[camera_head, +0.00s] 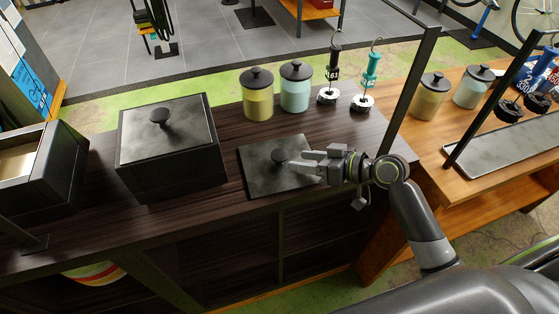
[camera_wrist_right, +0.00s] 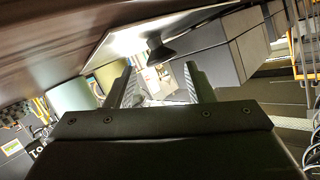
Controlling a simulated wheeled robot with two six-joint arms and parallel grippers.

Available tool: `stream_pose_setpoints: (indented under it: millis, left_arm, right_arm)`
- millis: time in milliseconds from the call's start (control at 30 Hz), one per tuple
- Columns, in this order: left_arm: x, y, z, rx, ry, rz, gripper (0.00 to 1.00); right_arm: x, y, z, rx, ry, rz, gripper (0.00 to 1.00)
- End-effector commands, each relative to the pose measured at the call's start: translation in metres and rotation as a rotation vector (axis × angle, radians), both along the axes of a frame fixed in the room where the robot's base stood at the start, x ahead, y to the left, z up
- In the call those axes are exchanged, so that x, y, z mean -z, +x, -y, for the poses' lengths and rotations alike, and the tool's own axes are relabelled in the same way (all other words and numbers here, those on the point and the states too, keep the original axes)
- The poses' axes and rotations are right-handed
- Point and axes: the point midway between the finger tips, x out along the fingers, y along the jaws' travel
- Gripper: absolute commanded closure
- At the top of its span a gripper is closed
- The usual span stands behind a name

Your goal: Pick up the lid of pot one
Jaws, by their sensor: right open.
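A flat dark square lid (camera_head: 262,181) with a round black knob (camera_head: 279,156) lies on the counter. My right gripper (camera_head: 306,161) is just right of the knob, over the lid, with its fingers pointing left toward it. It is open and empty. In the right wrist view the lid (camera_wrist_right: 118,42) and knob (camera_wrist_right: 158,48) show beyond the open fingertips (camera_wrist_right: 159,72); the knob is apart from them. A closed black pot (camera_head: 172,170) with its own knobbed lid (camera_head: 165,132) stands to the left. My left gripper is not in view.
An open black box-like pot (camera_head: 62,180) stands at the far left. Yellow (camera_head: 257,100) and light-blue (camera_head: 296,92) jars and two handled tools (camera_head: 330,90) stand behind the lid. A dark upright post (camera_head: 410,85) rises at the counter's right end.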

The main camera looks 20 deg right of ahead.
Motion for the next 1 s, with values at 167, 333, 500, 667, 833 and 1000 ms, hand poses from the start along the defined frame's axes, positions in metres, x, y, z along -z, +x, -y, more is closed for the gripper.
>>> stream_pose_setpoints:
  millis: [167,333,500,667,833,1000]
  left_arm:
    - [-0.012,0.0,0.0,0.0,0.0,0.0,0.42]
    - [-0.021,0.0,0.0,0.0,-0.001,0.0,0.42]
    - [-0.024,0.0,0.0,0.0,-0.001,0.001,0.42]
    - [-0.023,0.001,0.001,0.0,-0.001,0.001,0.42]
    - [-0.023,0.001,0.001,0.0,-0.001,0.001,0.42]
    - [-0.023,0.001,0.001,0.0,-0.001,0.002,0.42]
  right_arm:
    - [0.0,0.01,-0.012,0.001,0.005,-0.001,0.51]
    - [0.007,0.024,-0.028,0.002,0.005,-0.001,0.51]
    - [0.014,0.032,-0.036,0.0,0.001,0.001,0.51]
    - [0.015,0.032,-0.036,0.001,-0.001,0.001,0.51]
    - [0.015,0.032,-0.036,0.001,-0.001,0.001,0.62]
    - [0.015,0.032,-0.036,0.001,-0.001,0.001,0.84]
